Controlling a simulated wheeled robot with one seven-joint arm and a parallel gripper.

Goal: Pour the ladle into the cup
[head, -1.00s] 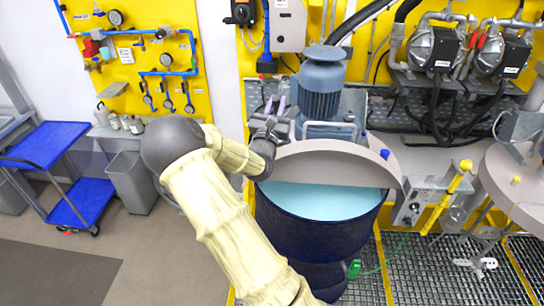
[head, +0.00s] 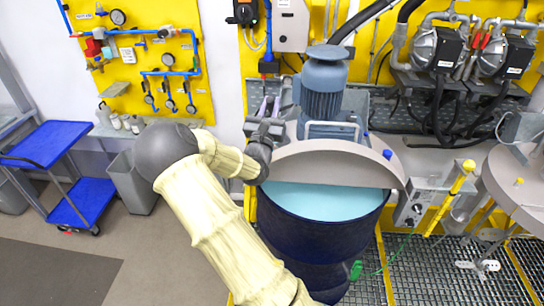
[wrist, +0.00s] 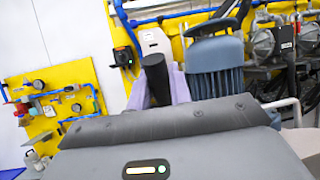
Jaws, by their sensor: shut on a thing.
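My gripper (head: 269,106) is at the upper left of the open drum, beside the raised half lid and left of the blue motor. In the wrist view its two pale lilac fingers (wrist: 160,92) are closed on a black handle (wrist: 156,70), which I take to be the ladle's. The handle stands roughly upright between the fingers. The ladle's bowl is not visible in either view. The drum (head: 312,232) is dark blue and holds pale turquoise liquid (head: 325,200).
The grey lid (head: 335,165) and blue motor (head: 323,88) stand close right of my gripper. A blue cart (head: 75,205) and grey bin (head: 133,183) stand left. Small bottles (head: 122,122) sit on a shelf.

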